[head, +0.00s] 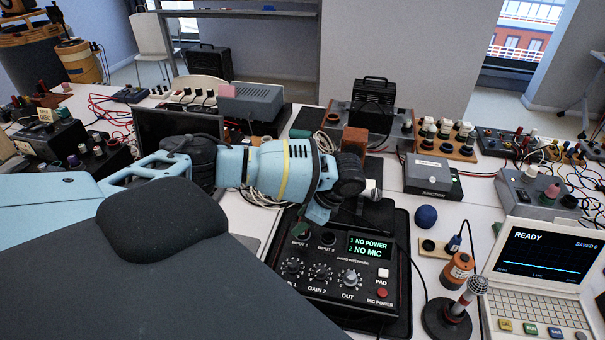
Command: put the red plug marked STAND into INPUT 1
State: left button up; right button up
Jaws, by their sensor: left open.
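The audio interface (340,283) is a black box in front of my left arm. Its INPUT 1 socket (301,232) and INPUT 2 socket (327,238) are at its upper left; the gripper partly overhangs that area. Its display (371,246) reads "1 NO POWER" and "2 NO MIC". My left gripper (344,194) is open above the interface's back edge. Its fingers are mostly hidden by the wrist, and I see nothing clearly held. I cannot make out a red plug marked STAND; it may be hidden behind my arm. My right gripper is not in view.
A laptop (540,270) reads "READY". Cables and boxes crowd the back.

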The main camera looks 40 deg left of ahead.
pick_arm(q)
jog(key=v, duration=0.7)
jog(key=shift+d+r, duration=0.2)
jog(key=shift+r, duration=0.15)
jog(key=shift+w, duration=0.1)
